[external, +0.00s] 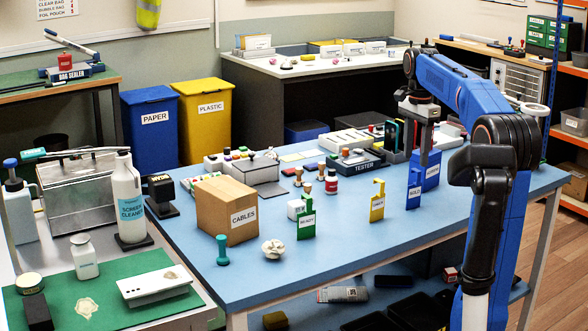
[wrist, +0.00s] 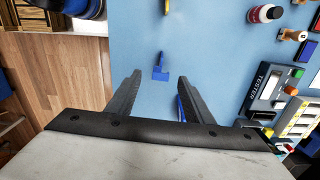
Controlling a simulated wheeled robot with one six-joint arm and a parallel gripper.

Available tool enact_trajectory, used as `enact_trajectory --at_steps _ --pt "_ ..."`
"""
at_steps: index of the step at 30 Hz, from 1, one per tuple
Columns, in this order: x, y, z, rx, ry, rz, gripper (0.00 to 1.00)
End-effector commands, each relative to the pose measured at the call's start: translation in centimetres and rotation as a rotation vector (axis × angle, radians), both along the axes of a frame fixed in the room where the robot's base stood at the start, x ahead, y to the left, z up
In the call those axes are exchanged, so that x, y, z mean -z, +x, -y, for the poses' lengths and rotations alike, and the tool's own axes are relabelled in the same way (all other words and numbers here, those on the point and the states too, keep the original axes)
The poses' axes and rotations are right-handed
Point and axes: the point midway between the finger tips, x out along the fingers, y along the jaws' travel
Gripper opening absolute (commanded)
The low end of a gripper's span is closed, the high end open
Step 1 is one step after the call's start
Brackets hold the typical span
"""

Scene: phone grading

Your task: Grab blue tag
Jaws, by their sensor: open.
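The blue tag (external: 414,196) stands upright on the blue table, with a white label on its front and a narrow stem on top. In the wrist view the blue tag (wrist: 160,72) shows from above, roughly centred between the fingertips and just beyond them. My gripper (external: 420,150) is above the tag in the external view, pointing down. In the wrist view my gripper (wrist: 159,82) is open and its two fingers are apart with nothing held between them.
A yellow tag (external: 377,206) and a green tag (external: 306,222) stand to the left. The tester (external: 356,163), a red-and-white bottle (external: 331,183) and a cardboard box (external: 226,205) share the table.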

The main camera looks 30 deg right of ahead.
Motion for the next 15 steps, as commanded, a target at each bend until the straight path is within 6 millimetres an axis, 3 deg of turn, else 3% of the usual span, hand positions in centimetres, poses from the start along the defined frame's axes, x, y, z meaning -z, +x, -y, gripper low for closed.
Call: enact_trajectory --at_steps 6,15 --pt "3.7 0.0 0.0 -0.001 0.001 -0.002 0.47" --pt "5.9 0.0 0.0 -0.001 0.0 -0.001 0.47"
